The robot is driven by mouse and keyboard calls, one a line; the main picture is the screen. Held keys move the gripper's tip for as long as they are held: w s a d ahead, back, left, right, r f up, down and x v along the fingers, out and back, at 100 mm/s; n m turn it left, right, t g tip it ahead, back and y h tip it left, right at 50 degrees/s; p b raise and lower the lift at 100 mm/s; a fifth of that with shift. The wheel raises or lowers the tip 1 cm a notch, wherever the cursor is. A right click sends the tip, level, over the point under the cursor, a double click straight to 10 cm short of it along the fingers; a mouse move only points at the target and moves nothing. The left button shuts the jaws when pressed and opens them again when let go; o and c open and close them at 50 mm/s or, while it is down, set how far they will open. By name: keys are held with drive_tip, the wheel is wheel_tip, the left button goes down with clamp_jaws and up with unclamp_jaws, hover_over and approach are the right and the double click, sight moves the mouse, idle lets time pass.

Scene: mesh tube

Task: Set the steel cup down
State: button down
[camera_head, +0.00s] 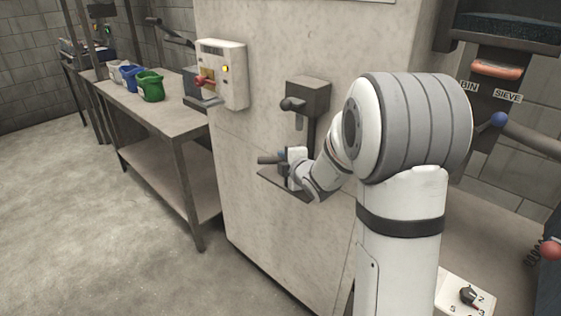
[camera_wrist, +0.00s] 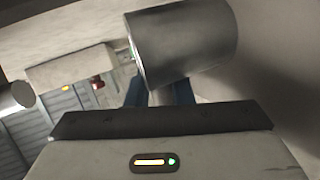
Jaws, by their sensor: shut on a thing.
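The steel cup (camera_wrist: 185,42) is a plain grey metal cylinder in the upper middle of the wrist view, lying slantwise in the picture. My gripper shows there as two blue fingers (camera_wrist: 160,92), partly hidden behind my wrist housing and the cup; it is shut on the cup. In the head view my gripper (camera_head: 284,167) is at the front of the big pale cabinet, below the dark dispenser (camera_head: 306,98) and above a small metal shelf (camera_head: 268,176). The cup is hard to make out there, and its contact with the shelf cannot be told.
The pale cabinet (camera_head: 245,150) stands close to my gripper. A control box (camera_head: 221,75) with a red knob is on its face. Left of it is a metal table (camera_head: 165,118) with green (camera_head: 150,86), blue (camera_head: 131,77) and white containers. Floor at left is clear.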

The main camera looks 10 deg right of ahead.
drive_tip(key=shift+f+b, duration=0.1)
drive_tip(key=shift+b, duration=0.2)
drive_tip(key=c, duration=1.3)
unclamp_jaws()
